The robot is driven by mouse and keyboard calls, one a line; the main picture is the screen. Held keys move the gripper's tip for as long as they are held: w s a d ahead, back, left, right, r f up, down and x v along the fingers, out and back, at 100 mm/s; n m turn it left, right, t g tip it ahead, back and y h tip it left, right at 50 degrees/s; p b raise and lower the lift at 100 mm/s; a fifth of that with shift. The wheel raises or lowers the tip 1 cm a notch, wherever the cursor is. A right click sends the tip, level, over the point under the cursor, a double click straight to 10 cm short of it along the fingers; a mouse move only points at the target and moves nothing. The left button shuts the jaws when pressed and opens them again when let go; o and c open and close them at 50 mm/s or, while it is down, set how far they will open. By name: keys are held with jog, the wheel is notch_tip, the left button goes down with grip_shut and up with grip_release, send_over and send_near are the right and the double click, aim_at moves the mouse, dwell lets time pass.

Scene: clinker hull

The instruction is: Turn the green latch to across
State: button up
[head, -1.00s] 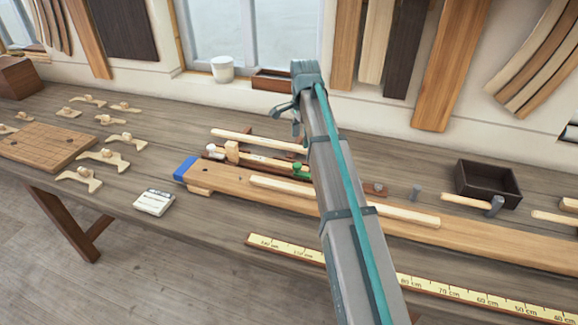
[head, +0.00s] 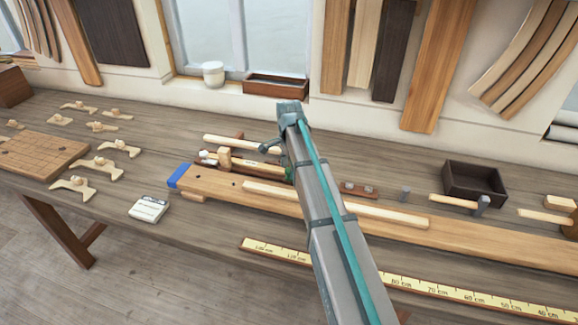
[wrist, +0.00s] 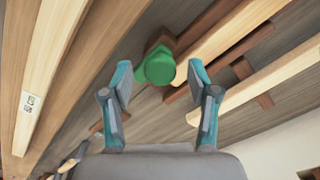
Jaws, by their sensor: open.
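The green latch (wrist: 157,68) is in the wrist view, just beyond and between my fingertips. In the head view my gripper (head: 268,148) is over the back of the bench, near the rods, and my arm hides most of the latch. How the latch is turned is hard to tell.
A long plank (head: 390,226) with a blue end lies in front, bearing a pale batten (head: 335,204). A pale rod (head: 243,144) lies behind.

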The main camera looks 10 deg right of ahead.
jog(key=shift+f, duration=0.15)
grip_shut()
